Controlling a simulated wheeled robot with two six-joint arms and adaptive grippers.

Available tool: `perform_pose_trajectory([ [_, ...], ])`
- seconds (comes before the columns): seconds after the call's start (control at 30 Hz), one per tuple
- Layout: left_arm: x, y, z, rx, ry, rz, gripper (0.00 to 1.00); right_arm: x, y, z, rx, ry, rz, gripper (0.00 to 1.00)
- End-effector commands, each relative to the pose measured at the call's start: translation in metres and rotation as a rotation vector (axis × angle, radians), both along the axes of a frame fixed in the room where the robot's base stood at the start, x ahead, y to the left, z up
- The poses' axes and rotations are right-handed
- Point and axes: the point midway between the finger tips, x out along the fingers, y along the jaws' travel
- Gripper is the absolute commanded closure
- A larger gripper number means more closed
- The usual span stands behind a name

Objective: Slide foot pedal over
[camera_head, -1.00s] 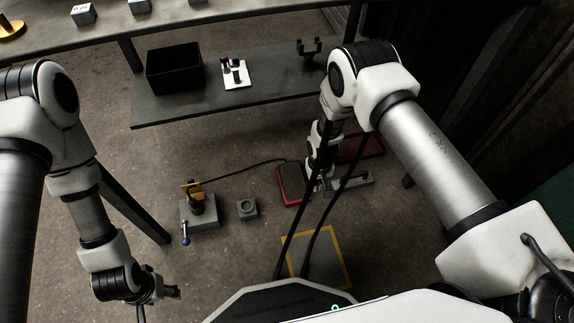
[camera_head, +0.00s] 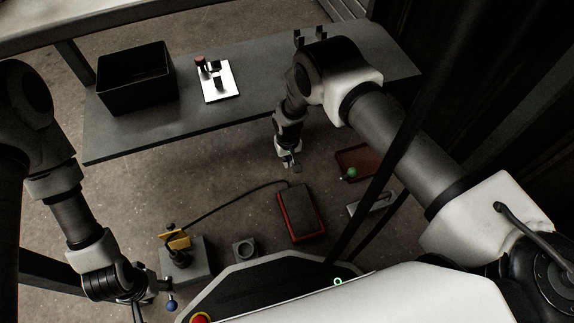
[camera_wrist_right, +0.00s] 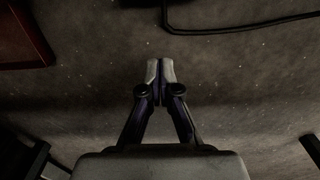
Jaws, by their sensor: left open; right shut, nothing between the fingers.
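The foot pedal (camera_head: 301,213), a dark pad with a red rim and a black cable from its far end, lies on the floor right of centre in the head view. My right gripper (camera_head: 292,166) points down beyond the pedal's far end, apart from it. In the right wrist view, its fingers (camera_wrist_right: 161,72) are together with nothing between them. A black cable (camera_wrist_right: 240,26) crosses that view at the top right. My left gripper (camera_head: 163,287) is open at the lower left, near a blue-knobbed lever and away from the pedal.
A red tray (camera_head: 357,162) and a green ball (camera_head: 351,173) lie right of the pedal. A grey block with a yellow part (camera_head: 187,262) and a small square block (camera_head: 245,250) stand to its left. A low shelf (camera_head: 120,140) with a black bin (camera_head: 136,78) lies beyond.

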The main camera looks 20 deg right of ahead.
Motion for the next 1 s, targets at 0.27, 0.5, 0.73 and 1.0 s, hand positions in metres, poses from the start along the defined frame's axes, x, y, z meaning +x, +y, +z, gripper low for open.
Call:
perform_pose_trajectory([
  [0.27,0.002,0.001,-0.04,0.001,-0.005,0.007,0.43,-0.001,-0.001,-0.065,0.0,0.001,-0.001,1.0],
  [0.5,0.003,0.001,-0.055,0.001,-0.008,0.012,0.43,-0.018,-0.001,-0.089,-0.001,0.003,0.0,1.0],
  [0.73,0.004,0.001,-0.059,0.001,-0.009,0.013,0.43,-0.04,-0.002,-0.088,-0.001,0.0,0.0,1.0],
  [1.0,0.003,0.001,-0.059,0.001,-0.009,0.013,0.43,-0.041,-0.002,-0.087,-0.001,0.0,-0.001,1.0],
])
